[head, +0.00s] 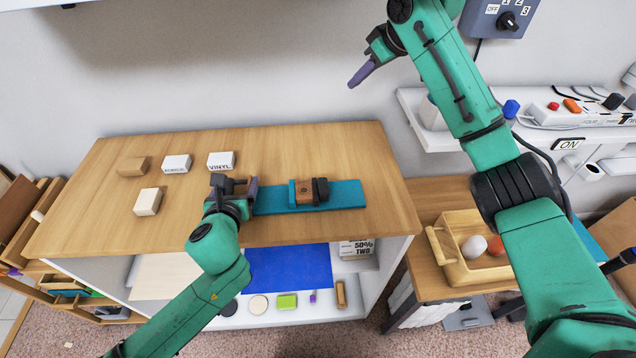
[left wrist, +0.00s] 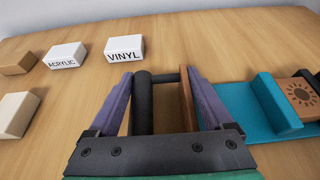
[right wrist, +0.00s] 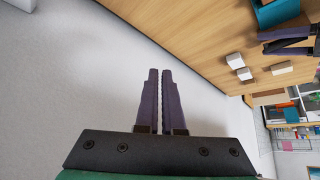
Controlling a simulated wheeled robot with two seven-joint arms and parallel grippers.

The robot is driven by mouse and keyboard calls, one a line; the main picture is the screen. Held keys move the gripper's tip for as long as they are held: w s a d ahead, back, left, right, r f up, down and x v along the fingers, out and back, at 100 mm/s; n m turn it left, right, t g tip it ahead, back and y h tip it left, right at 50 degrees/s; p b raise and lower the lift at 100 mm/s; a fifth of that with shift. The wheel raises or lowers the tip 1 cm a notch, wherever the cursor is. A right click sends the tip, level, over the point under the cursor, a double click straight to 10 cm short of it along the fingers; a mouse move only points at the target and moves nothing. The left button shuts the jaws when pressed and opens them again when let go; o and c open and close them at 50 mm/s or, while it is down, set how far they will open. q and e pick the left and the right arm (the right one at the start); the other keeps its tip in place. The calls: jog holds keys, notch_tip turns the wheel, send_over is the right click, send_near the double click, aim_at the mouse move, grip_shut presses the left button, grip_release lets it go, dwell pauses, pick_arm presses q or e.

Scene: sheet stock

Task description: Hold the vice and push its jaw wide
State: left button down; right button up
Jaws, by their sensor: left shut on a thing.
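The vice has a long teal base (head: 345,195) lying on the wooden top. On it sit a teal upright jaw (left wrist: 273,103), a brown block (head: 304,194) with a dark round mark, and a black piece (head: 321,190). My left gripper (head: 240,187) is at the vice's left end. In the left wrist view its purple fingers (left wrist: 160,100) are apart, around a black cylinder (left wrist: 143,110) and an upright brown plate (left wrist: 187,100), both between the fingers. My right gripper (head: 362,75) is raised near the wall, away from the vice; its fingers (right wrist: 161,100) are nearly together and empty.
Blocks lie left of the vice: a VINYL block (head: 221,161), an ACRYLIC block (head: 176,163), a brown block (head: 132,166) and a cream block (head: 148,202). A wooden tray (head: 455,268) stands lower right. A white wall shelf (head: 430,140) is at right. The wooden top's right part is clear.

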jog(key=s+a+f+n+g+h, duration=0.1)
jog(key=s+a+f+n+g, duration=0.15)
jog(key=s+a+n, duration=0.5)
jog(key=n+g+h, duration=0.3)
jog(key=h, duration=0.1)
send_over(294, 193)
jog(key=d, duration=0.2)
notch_tip(294, 193, down, 3)
jog(key=shift+m, duration=0.25)
jog(key=f, duration=0.6)
jog(key=shift+w+d, duration=0.25)
jog(key=shift+w, duration=0.05)
grip_shut()
jog(key=shift+w, duration=0.1)
